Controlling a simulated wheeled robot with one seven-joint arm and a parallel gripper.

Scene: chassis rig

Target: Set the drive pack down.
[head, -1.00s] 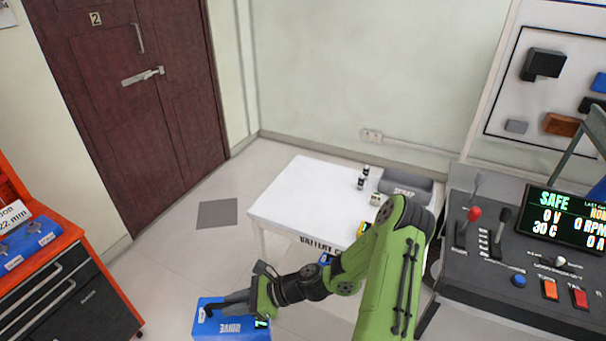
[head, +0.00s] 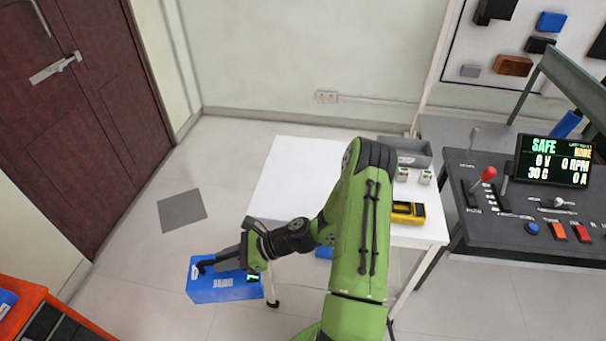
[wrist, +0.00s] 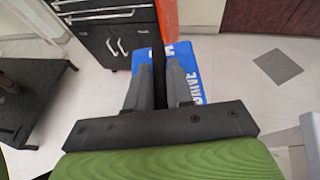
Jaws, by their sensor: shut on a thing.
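The drive pack (head: 215,290) is a blue box with white lettering. My gripper (head: 207,265) is shut on its dark top handle and holds it left of the white table, apparently above the floor. In the wrist view the drive pack (wrist: 192,66) shows beyond my gripper (wrist: 165,75), with the word "DRIVE" along its right part. The fingers hide part of its top. The white table (head: 285,170) stands to the right of the pack, with its left part bare. My arm covers the table's middle.
A yellow device (head: 420,213), small white-topped items (head: 425,177) and a grey bin (head: 415,160) sit on the table's right side. A control console (head: 500,220) is farther right. An orange cabinet (head: 30,300) is at lower left. A grey floor patch (head: 182,210) lies left of the table.

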